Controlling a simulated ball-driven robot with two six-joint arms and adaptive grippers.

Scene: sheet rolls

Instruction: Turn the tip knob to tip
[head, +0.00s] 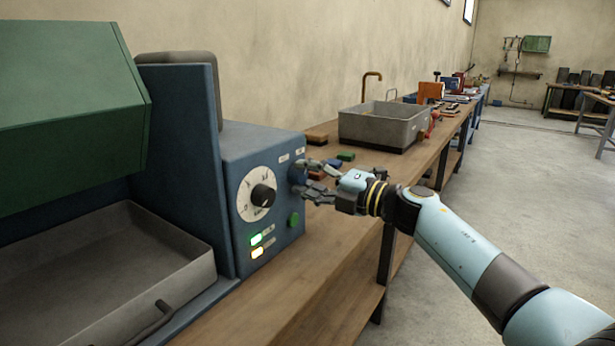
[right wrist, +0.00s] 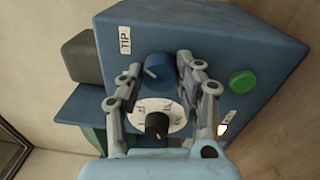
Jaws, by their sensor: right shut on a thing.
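A blue control box (head: 228,175) stands on the bench. In the right wrist view, the blue tip knob (right wrist: 158,64), with a grey mark on its face, sits near a white TIP label (right wrist: 125,41). My right gripper (head: 304,181) is at the upper right of the box front in the head view. Its fingers (right wrist: 160,72) are shut on the tip knob, one on each side. In the head view the fingers mostly hide this knob. My left gripper is not in view.
The box also carries a black dial (head: 263,195), a green button (head: 293,218) and two lit lamps (head: 257,246). A grey tray (head: 110,250) lies under a green hopper (head: 70,95) at left. A grey bin (head: 383,124) and small blocks stand behind my gripper.

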